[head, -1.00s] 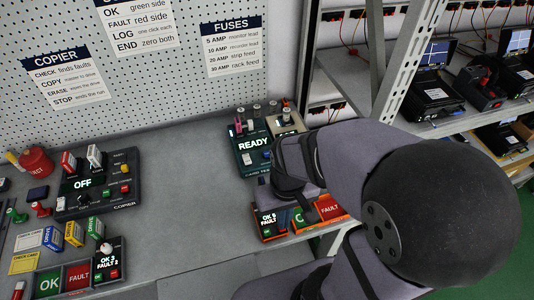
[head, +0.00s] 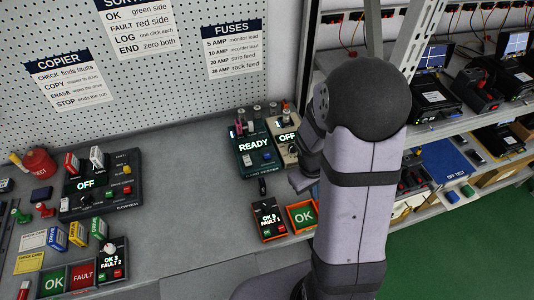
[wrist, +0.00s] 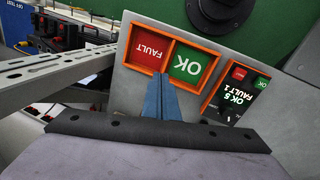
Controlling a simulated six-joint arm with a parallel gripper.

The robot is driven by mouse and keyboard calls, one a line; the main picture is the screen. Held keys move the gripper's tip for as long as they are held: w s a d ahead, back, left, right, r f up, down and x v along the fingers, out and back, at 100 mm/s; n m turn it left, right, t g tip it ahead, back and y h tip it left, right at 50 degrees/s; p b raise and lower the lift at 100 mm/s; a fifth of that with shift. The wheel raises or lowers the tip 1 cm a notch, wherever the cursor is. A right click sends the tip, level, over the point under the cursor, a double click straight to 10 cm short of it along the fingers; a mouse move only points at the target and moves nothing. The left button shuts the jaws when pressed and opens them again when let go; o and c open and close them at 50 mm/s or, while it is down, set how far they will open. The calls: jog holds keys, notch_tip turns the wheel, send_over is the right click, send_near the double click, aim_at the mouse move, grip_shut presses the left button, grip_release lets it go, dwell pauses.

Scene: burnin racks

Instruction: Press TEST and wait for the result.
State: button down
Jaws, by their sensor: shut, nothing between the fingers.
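The teal tester (head: 253,146) stands at the right rear of the bench in the head view, its screen reading READY. It has small controls on its face, but I cannot make out a TEST label. My gripper (wrist: 158,78) is shut and empty in the wrist view, its blue fingers in front of the orange-rimmed OK tray (wrist: 190,64) and FAULT tray (wrist: 150,49). In the head view the fingers are hidden by my arm, whose wrist end is just right of and in front of the tester. The tester is not in the wrist view.
A beige unit (head: 282,126) reading OFF adjoins the tester. A counter (head: 269,219) reading OK 5, FAULT 1 sits in front, beside the OK tray. The copier (head: 100,186) reads OFF at left. The bench middle is clear. Shelves (head: 455,130) stand at right.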

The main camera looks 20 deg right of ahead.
jog(key=w+n+t, duration=0.3)
jog(key=w, duration=0.5)
notch_tip(320, 180, up, 8)
jog(key=n+t+y, duration=0.4)
jog(key=n+t, duration=0.2)
send_over(267, 156)
jog(key=shift+s+d+r, duration=0.1)
jog(key=shift+s+d, duration=0.1)
jog(key=shift+s, duration=0.25)
notch_tip(267, 156, down, 9)
jog(key=b, duration=0.8)
jog(key=shift+b, duration=0.4)
jog(key=shift+f+b, duration=0.3)
jog(key=shift+f, duration=0.1)
